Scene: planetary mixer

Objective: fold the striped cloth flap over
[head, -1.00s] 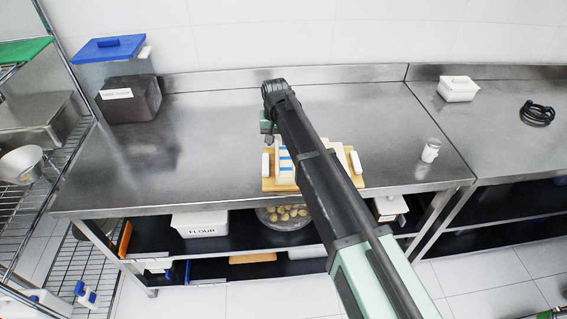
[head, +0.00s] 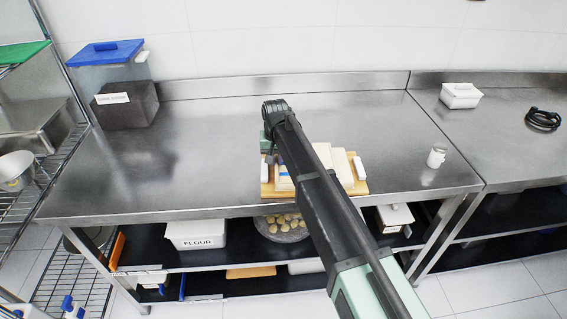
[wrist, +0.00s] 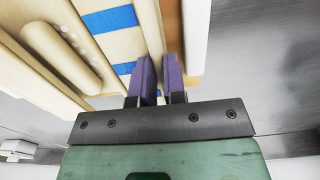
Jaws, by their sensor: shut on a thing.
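The striped cloth (wrist: 125,68), cream with blue stripes, lies beside a cream dough roll (wrist: 60,55) in the wrist view. My gripper (wrist: 158,68) has its two purple fingers close together at the cloth's right edge, shut on it. The small stretch of cloth between the fingers is hard to make out. In the head view the cloth (head: 284,182) shows as a pale patch on the wooden board (head: 270,192). My arm hides much of it there, and my fingertips cannot be seen clearly.
White blocks stand at the board's sides, one on the right (head: 361,169). A white shaker (head: 436,157) stands further right. The steel table (head: 200,150) is clear left of the board.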

